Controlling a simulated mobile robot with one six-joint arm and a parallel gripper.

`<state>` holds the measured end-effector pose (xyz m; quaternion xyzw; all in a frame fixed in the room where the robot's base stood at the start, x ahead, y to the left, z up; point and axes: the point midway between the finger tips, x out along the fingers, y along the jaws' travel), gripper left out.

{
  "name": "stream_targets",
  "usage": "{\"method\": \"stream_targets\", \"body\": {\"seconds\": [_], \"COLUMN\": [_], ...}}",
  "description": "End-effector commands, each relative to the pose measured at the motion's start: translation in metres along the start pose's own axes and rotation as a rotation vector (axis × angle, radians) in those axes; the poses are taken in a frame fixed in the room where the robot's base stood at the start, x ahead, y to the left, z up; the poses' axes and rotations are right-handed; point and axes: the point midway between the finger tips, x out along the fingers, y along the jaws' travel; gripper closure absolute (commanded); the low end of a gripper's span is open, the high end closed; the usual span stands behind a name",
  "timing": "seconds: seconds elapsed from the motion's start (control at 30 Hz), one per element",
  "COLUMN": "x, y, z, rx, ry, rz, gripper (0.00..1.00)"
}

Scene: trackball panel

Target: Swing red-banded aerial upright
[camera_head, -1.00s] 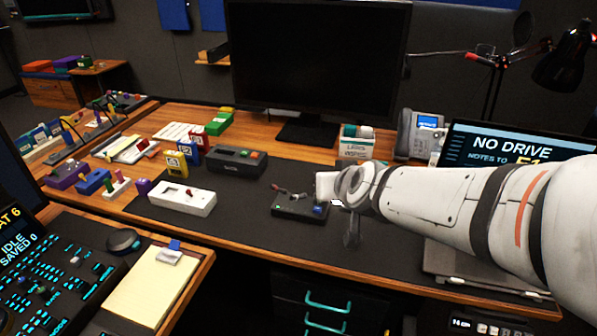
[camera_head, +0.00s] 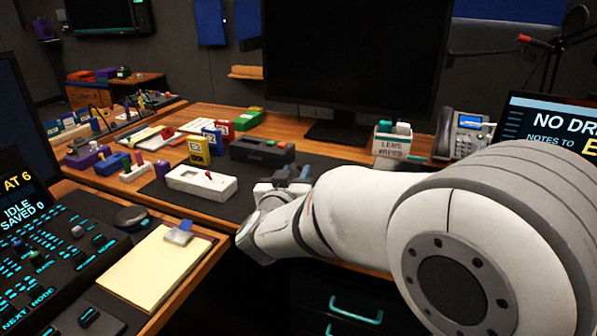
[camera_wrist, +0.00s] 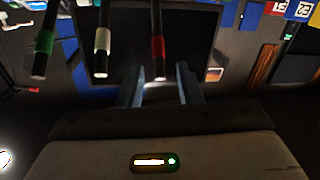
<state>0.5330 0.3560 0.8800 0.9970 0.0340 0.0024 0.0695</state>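In the wrist view, three dark rod-like aerials come down from the top edge. The red-banded aerial (camera_wrist: 158,50) is the rightmost; the white-banded aerial (camera_wrist: 102,42) and green-banded aerial (camera_wrist: 45,42) are to its left. My gripper (camera_wrist: 160,84) is open, with its two pale blue fingers apart. The red-banded aerial's near end appears between the fingers in the picture; I cannot tell whether they touch. In the head view, my gripper (camera_head: 288,178) is partly hidden by my arm, and the aerials' panel cannot be made out.
A white box (camera_head: 201,184), yellow block (camera_head: 199,153) and dark box (camera_head: 262,151) stand left of my gripper. A labelled holder (camera_head: 392,141) and phone (camera_head: 463,133) are behind my arm. A monitor (camera_head: 355,55) rises at the back.

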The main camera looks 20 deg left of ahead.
Motion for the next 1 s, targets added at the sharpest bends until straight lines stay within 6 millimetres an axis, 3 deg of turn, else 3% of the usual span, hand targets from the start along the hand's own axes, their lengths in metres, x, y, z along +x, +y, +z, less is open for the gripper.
{"method": "stream_targets", "body": {"seconds": [0.2, 0.57, 0.93, 1.0], "x": [0.027, 0.032, 0.032, 0.032], "y": [0.001, 0.001, 0.001, 0.002], "z": [0.001, 0.0, 0.0, 0.0], "rx": [-0.001, 0.0, 0.0, 0.0], "ry": [0.0, 0.0, 0.0, 0.0], "rz": [0.001, 0.0, 0.0, 0.0], "gripper": [0.68, 0.69, 0.99, 1.0]}}
